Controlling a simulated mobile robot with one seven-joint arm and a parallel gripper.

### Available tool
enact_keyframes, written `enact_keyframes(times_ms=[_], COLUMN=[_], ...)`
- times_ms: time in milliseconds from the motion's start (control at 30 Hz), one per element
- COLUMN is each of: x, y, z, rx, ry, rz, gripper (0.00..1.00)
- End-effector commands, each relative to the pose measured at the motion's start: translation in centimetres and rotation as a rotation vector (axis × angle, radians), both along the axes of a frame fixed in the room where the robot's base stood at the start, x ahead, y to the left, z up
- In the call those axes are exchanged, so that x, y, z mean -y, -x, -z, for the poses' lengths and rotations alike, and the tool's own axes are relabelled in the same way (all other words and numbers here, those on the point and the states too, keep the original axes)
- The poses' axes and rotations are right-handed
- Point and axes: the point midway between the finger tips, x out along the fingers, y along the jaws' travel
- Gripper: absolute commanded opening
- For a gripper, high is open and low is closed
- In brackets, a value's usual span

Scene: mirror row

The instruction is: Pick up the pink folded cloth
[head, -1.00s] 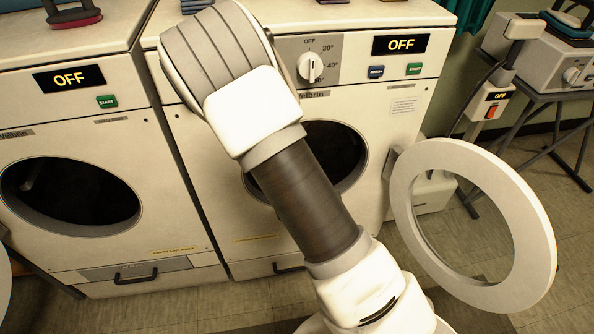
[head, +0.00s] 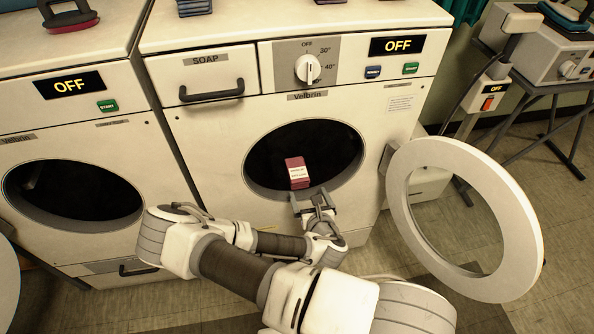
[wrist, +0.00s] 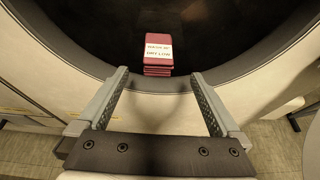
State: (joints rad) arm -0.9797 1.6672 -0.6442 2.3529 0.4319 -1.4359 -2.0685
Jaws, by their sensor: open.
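The pink folded cloth (head: 297,172) is a small stack with a white printed label. It sits inside the drum opening of the right washing machine (head: 220,130), near the lower rim. It also shows in the wrist view (wrist: 158,54), beyond my fingertips and roughly centred between them. My gripper (head: 313,203) is open and empty in front of the lower rim of the opening, just short of the cloth. In the wrist view my gripper (wrist: 158,80) has both fingers apart, pointing at the opening. The cloth's lower far side is hidden.
The round door (head: 408,230) of this machine stands open at the right. A second machine (head: 60,120) with a dark open drum stands at the left. Folded cloths (head: 194,7) and an iron (head: 68,16) are on top. A side table (head: 545,85) holds equipment at the right.

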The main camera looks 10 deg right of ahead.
Motion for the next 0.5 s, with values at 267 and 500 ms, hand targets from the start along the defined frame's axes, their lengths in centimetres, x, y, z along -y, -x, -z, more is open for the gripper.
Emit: enact_keyframes(times_ms=[267,500], x=[-0.1,-0.1], y=[-3.8,-8.6], z=[1.8,3.8], rx=[0.007,0.006], ry=[0.008,0.006], rz=[-0.013,-0.011], gripper=[1.00,1.00])
